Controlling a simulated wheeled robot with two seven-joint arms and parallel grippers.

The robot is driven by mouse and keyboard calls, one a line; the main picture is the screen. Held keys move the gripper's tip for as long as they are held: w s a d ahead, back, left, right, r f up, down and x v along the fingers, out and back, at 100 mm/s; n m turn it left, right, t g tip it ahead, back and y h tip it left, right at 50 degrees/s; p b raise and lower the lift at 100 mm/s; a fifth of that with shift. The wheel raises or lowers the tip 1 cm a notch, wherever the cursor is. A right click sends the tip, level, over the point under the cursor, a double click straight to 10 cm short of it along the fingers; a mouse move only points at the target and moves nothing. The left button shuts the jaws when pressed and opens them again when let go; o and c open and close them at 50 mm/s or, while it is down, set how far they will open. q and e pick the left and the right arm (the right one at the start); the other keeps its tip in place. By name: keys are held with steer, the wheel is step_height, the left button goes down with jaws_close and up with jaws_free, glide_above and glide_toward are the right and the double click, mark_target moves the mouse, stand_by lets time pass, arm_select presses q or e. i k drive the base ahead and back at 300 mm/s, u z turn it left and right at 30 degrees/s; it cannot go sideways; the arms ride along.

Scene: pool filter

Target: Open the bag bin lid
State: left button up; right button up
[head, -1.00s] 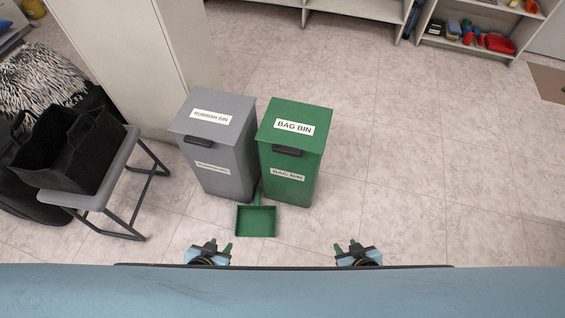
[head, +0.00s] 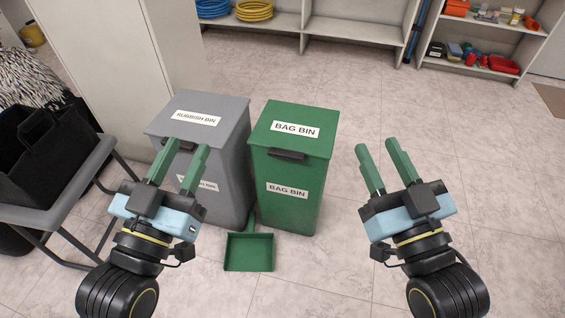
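The green bag bin (head: 289,195) stands upright on the tiled floor, just left of the picture's middle. Its lid (head: 294,127) is shut and carries a white label and a dark handle (head: 287,155) on the front edge. My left gripper (head: 180,151) is open and empty, in front of the grey bin in the picture and covering part of it. My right gripper (head: 375,152) is open and empty, to the right of the bag bin and apart from it.
The grey rubbish bin (head: 228,160) stands close left of the bag bin, lid shut. A green dustpan (head: 249,252) lies in front of the bins. A grey stool (head: 75,185) with a black bag (head: 45,150) is at left. The floor right of the bag bin is clear.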

mark_target(291, 132)
steer(key=k, duration=0.65)
steer(key=u, duration=0.65)
steer(key=i, duration=1.2)
steer(key=z, duration=0.6)
